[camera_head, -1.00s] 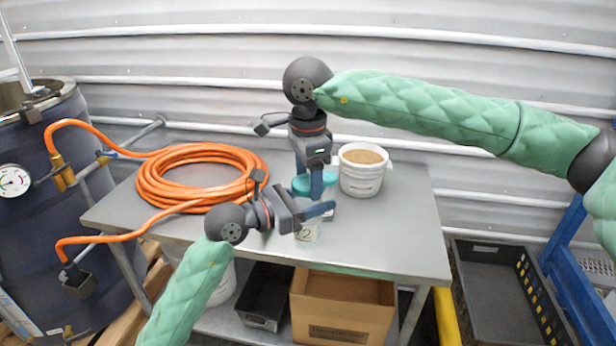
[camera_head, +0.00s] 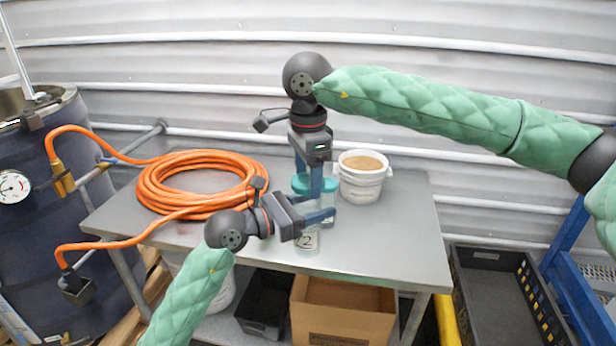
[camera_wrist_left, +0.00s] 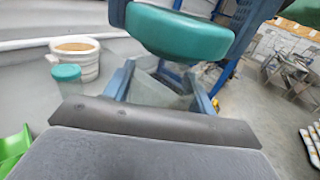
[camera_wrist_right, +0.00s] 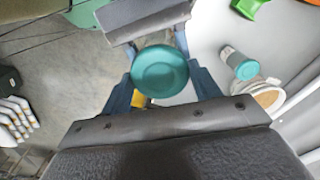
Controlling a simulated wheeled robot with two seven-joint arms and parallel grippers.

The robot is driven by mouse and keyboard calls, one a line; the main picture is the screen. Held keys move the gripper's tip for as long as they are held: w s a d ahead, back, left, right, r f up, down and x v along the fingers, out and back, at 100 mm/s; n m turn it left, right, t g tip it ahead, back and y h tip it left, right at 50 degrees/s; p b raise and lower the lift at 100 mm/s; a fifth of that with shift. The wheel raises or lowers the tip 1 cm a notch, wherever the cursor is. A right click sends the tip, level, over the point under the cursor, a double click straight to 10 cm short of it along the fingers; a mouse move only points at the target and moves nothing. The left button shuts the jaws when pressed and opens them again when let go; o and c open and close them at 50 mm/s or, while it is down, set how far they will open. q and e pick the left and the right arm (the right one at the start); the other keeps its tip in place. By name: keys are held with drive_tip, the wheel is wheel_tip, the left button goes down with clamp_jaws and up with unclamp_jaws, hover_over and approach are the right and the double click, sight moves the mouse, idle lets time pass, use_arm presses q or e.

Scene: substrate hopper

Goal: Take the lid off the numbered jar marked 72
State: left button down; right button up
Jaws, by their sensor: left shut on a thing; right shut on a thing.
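My left gripper (camera_head: 318,217) is shut around the clear jar (camera_head: 307,241). A "2" shows on the jar's label below my fingers; the rest of the number is hidden. The jar also shows between my fingers in the left wrist view (camera_wrist_left: 158,92). My right gripper (camera_wrist_right: 160,82) points down from above and is shut on the round teal lid (camera_wrist_right: 160,70). The lid is over the jar in the left wrist view (camera_wrist_left: 180,34). I cannot tell whether lid and jar still touch.
A second teal-lidded jar (camera_wrist_left: 67,78) stands beside a white bucket (camera_head: 362,187) of brown material. A coiled orange hose (camera_head: 160,190) lies on the metal table (camera_head: 400,235), left of my grippers. The table's right side is clear. A black crate (camera_head: 505,295) is lower right.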

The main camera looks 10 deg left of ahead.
sight(308, 180)
drive_tip(key=shift+r, duration=0.1)
drive_tip(key=shift+r, duration=1.9)
